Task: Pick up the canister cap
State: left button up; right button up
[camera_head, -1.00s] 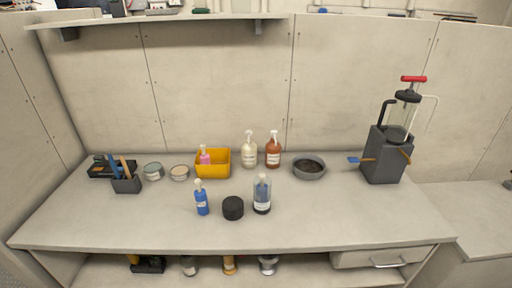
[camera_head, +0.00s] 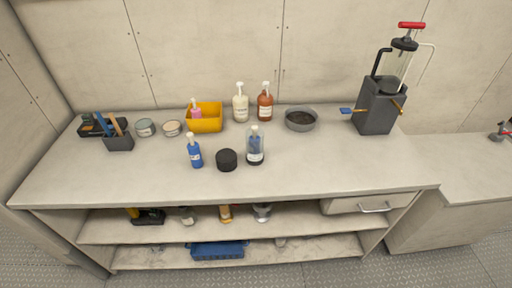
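A round black cap-like piece (camera_head: 227,160), which looks like the canister cap, lies on the workbench (camera_head: 300,180) near the middle. A small blue pump bottle (camera_head: 195,155) stands just left of it. A clear canister with blue content (camera_head: 255,149) stands just right of it, apart from it. Neither of my grippers shows in the head view.
Behind are a yellow bin (camera_head: 206,124) with a pink bottle, a white pump bottle (camera_head: 240,107), a brown pump bottle (camera_head: 265,107) and a grey bowl (camera_head: 300,120). A dark pump device (camera_head: 377,107) stands right. The bench's front strip is clear.

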aim_at(226, 158)
jog(key=k, duration=1.35)
jog(key=z, duration=0.55)
jog(key=i, duration=0.55)
jog(key=z, duration=0.75)
jog(key=i, duration=0.9)
jog(key=u, duration=0.75)
jog(key=i, duration=0.5)
jog(key=u, duration=0.5)
